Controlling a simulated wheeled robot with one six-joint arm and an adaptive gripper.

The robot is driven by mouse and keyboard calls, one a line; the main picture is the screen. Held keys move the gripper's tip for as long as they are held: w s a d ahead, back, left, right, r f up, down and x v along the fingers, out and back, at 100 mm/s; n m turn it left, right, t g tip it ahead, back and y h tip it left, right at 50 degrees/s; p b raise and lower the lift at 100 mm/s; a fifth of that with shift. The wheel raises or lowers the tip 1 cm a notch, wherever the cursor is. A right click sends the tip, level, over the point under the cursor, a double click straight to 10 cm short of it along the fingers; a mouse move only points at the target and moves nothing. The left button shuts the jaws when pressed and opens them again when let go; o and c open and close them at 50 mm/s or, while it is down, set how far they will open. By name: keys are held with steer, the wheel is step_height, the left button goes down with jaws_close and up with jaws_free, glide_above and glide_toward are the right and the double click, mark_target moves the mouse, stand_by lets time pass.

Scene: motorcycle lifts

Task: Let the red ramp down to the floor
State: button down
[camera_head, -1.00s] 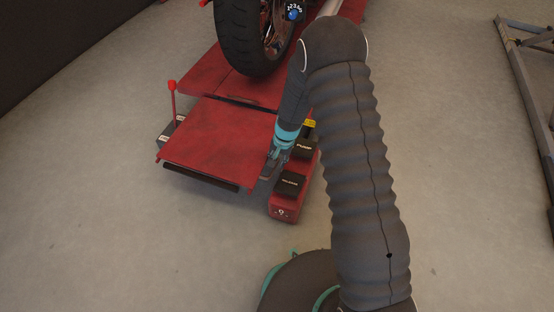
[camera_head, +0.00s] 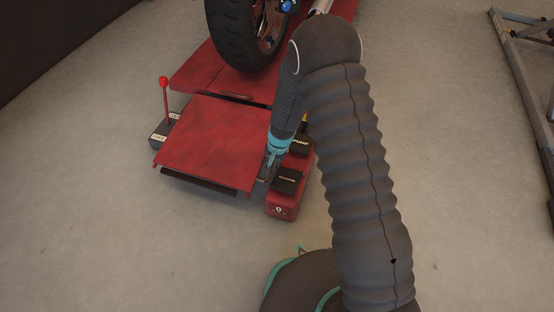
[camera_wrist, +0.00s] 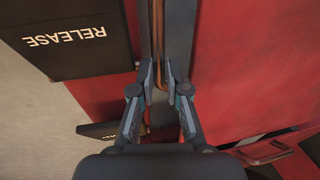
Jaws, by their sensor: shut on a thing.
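The red ramp (camera_head: 208,142) is a flat scuffed plate at the near end of the red lift. In the head view its near edge appears above the floor, with a dark bar (camera_head: 200,184) beneath it. My gripper (camera_head: 265,171) is at the ramp's right side, close to the near right corner. In the wrist view my gripper (camera_wrist: 160,92) has its fingers on either side of the ramp's thin side edge, and the ramp's red face (camera_wrist: 235,65) fills the right. The fingers hide part of this edge.
A red pedal box (camera_head: 281,208) with black RELEASE (camera_head: 287,180) and PUMP (camera_head: 300,146) pedals stands just right of my gripper. A red-knobbed lever (camera_head: 165,95) rises at left. A motorcycle wheel (camera_head: 232,35) stands on the lift. The floor (camera_head: 120,250) in front is clear.

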steer(key=c, duration=1.2)
jaws_free()
steer(key=shift+r, duration=0.1)
steer(key=shift+v, duration=4)
